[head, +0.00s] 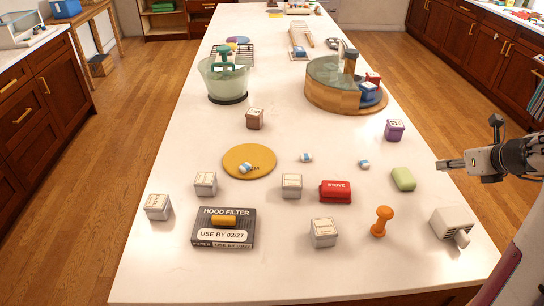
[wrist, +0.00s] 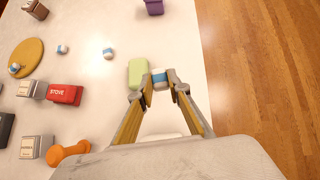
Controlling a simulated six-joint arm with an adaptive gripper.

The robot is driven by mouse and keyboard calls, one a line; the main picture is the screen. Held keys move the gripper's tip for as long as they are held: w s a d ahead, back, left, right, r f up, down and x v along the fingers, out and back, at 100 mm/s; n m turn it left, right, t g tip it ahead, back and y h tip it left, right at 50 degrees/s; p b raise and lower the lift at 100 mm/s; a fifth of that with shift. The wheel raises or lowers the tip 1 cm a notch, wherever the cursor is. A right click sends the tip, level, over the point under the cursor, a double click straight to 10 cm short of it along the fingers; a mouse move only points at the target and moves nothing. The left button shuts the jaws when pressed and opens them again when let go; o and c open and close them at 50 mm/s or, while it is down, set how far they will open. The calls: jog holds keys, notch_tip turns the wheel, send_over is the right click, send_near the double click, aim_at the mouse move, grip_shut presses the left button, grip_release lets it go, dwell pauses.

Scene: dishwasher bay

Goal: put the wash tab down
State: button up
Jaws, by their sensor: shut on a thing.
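My gripper (wrist: 159,79) is shut on a small white wash tab with a blue band (wrist: 158,77), held between its fingertips. In the head view my gripper (head: 445,165) is raised near the counter's right edge; the held tab cannot be made out there. Two similar tabs lie on the bare counter, one near the middle (head: 306,157) and one farther right (head: 364,164). Another tab (head: 246,168) lies on the round yellow mat (head: 262,153), partly covering its lettering.
A green block (head: 403,179) lies close to my gripper, left of it in the wrist view. A red STOVE block (head: 335,191), a purple box (head: 394,130), an orange knob-shaped piece (head: 381,221) and several grey blocks are spread around. The counter (head: 330,125) has bare room mid-way.

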jog(key=w+a+f+n+y, duration=0.1)
jog(key=w+a+n, duration=0.1)
jog(key=w+a, duration=0.35)
jog(key=w+a+f+n+y, duration=0.1)
jog(key=w+a, duration=0.2)
jog(key=a, duration=0.6)
notch_tip(320, 180, up, 4)
jog(key=n+g+y, duration=0.3)
jog(key=n+y, duration=0.1)
jog(key=n, duration=0.1)
send_over(249, 152)
jog(key=s+d, duration=0.2)
jog(key=shift+s+d+f+h, duration=0.2)
jog(key=shift+f+h, duration=0.05)
jog(key=shift+h, duration=0.05)
jog(key=shift+f, duration=2.5)
jog(key=shift+f, duration=0.1)
jog(key=shift+f, duration=2.4)
